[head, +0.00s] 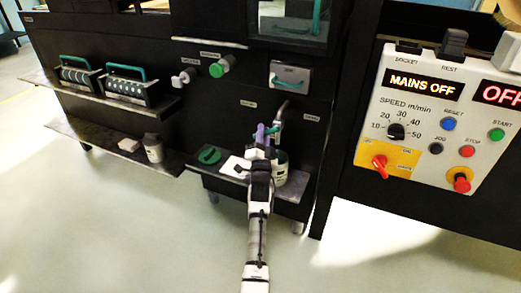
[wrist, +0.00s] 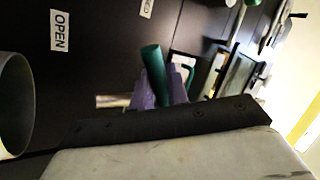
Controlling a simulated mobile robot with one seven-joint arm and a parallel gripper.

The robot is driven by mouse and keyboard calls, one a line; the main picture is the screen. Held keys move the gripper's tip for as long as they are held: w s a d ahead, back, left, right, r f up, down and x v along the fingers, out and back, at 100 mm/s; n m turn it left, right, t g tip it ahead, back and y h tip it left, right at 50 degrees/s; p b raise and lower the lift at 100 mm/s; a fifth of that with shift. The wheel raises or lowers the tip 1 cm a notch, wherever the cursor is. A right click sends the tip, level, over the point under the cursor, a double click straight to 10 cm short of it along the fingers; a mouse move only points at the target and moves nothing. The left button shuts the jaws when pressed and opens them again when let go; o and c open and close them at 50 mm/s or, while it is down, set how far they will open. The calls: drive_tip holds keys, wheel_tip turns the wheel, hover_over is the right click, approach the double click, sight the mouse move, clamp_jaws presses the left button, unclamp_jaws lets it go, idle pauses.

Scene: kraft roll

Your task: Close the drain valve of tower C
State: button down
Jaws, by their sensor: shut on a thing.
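A valve with a green lever (wrist: 154,75) is mounted on the dark panel; in the head view the lever (head: 276,128) is mostly behind my gripper. My gripper (head: 265,137) has purple fingers and is shut on the lever. In the wrist view the purple fingers (wrist: 160,97) show on both sides of the lever, with the fingertips partly hidden by my own wrist. I cannot read a tower letter.
A control panel (head: 440,115) reading MAINS OFF is at the right. The floor at left is clear.

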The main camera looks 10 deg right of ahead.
drive_tip(key=m+h, duration=0.1)
drive_tip(key=m+h+b, duration=0.1)
drive_tip(key=m, duration=0.1)
drive_tip(key=m+h+b, duration=0.1)
drive_tip(key=shift+w+a+r+m, duration=0.2)
drive_tip(key=shift+a+r+m, duration=0.1)
drive_tip(key=shift+m, duration=0.1)
drive_tip(key=shift+r+m+g+h+b, duration=0.15)
drive_tip(key=shift+r+m+g+h, duration=0.25)
drive_tip(key=shift+m+h, duration=0.6)
drive_tip(key=shift+r+m+g+h+b, duration=0.2)
drive_tip(key=shift+m+g+h, duration=0.4)
drive_tip(key=shift+m, duration=0.65)
drive_tip(key=shift+r+m+g+h+b, duration=0.15)
drive_tip(key=shift+r+m+g+h, duration=0.2)
drive_tip(key=shift+m+h, duration=0.7)
drive_tip(key=shift+m+g, duration=0.25)
drive_tip(key=shift+m, duration=0.05)
drive_tip(key=c, duration=1.4)
unclamp_jaws()
